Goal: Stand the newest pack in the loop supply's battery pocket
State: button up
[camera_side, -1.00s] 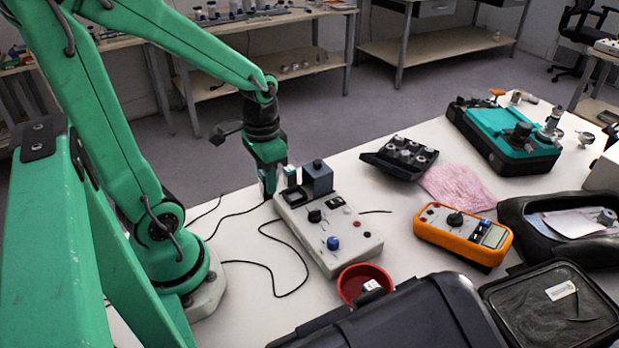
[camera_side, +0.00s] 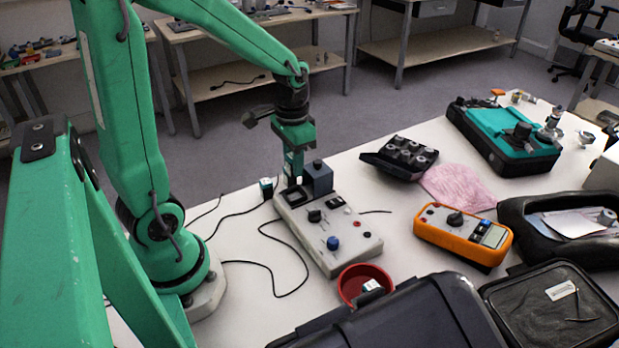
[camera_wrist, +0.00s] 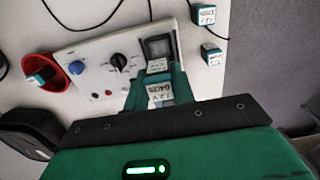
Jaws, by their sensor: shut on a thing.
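The loop supply (camera_side: 325,238) is a pale box with knobs and a dark square pocket (camera_side: 291,196) at its far left end. The pocket also shows in the wrist view (camera_wrist: 159,47). My gripper (camera_side: 294,180) is over this end of the supply, pointing down and shut on a white-and-teal pack (camera_wrist: 160,92). The pack's label appears to read 04/25; its lower end is hard to make out. Two more packs lie beyond the supply in the wrist view, one (camera_wrist: 204,14) and another (camera_wrist: 212,55). One pack (camera_side: 266,188) shows beside the supply in the side view.
A dark block (camera_side: 318,178) rises from the supply right beside my gripper. A red bowl (camera_side: 352,282) holds a pack (camera_side: 372,285). An orange meter (camera_side: 462,235), a pink cloth (camera_side: 457,187) and black cases (camera_side: 410,315) are to the right. Black cables (camera_side: 285,240) lie left of the supply.

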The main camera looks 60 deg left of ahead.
jog(key=shift+f, duration=2.2)
jog(key=shift+f, duration=1.05)
dwell(0.6)
jog(key=o, duration=1.5)
jog(key=shift+r, duration=0.1)
jog(key=shift+r, duration=3.95)
